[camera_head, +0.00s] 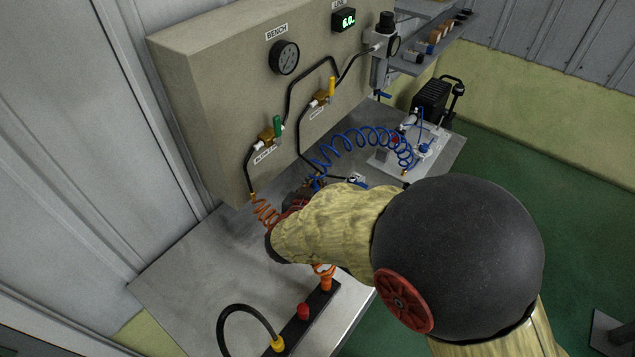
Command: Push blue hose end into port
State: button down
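The blue coiled hose (350,140) arches over the grey bench, from beside my gripper on the left to the metal plate on the right. Its right end, with a small brass-coloured tip (404,172), hangs near the plate's front edge. Blue fittings (425,147) sit on the plate; I cannot tell which is the port. My gripper (293,203) shows only as a dark and red part beyond my arm's tan end. My arm hides most of it, including the fingers, so its grip is unclear. The hose's left end is not clear either.
A beige panel (215,85) with a gauge (284,57) and valves with green (277,126) and yellow (331,86) handles stands behind the bench (190,270). An orange coiled hose (265,211) lies left of my gripper. A dark bar with orange fittings (300,325) is in front.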

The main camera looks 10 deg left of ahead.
jog(key=shift+r, duration=0.1)
jog(key=shift+f+b, duration=1.5)
jog(key=shift+f, duration=1.5)
jog(key=shift+p, duration=0.9)
jog(key=shift+f+b, duration=0.75)
jog(key=shift+f, duration=0.8)
jog(key=c, duration=1.6)
grip_release()
jog(key=shift+c, duration=0.2)
jog(key=v, duration=1.2)
jog(key=shift+f, duration=0.1)
